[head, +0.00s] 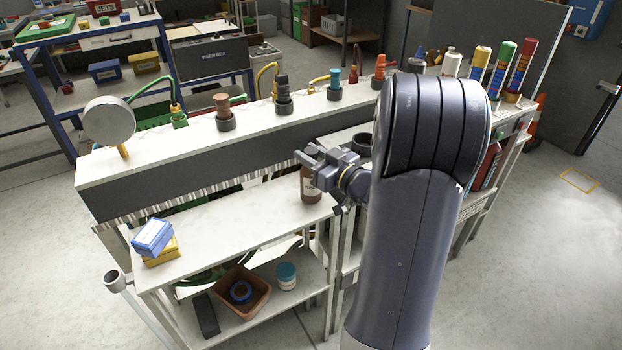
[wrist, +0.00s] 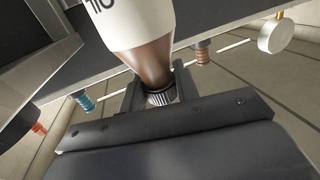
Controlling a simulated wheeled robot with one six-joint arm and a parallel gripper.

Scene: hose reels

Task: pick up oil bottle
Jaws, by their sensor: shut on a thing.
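The oil bottle (head: 311,187) is brown with a pale label and stands upright at the right end of the white lower worktop in the head view. In the wrist view the bottle (wrist: 150,60) shows its white label with part of the word "OIL", a brown shoulder and a dark ribbed cap. My gripper (head: 314,158) is at the top of the bottle, and its fingers are shut around the neck and cap. In the wrist view my gripper (wrist: 160,97) has one finger on each side of the cap. I cannot tell whether the bottle's base touches the worktop.
Blue and yellow boxes (head: 154,238) lie at the left of the worktop (head: 230,228). A raised shelf behind carries several hose fittings (head: 283,95) and a round grey disc (head: 109,121). A brown bin (head: 245,302) and a teal-lidded jar (head: 287,276) sit on the shelf below.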

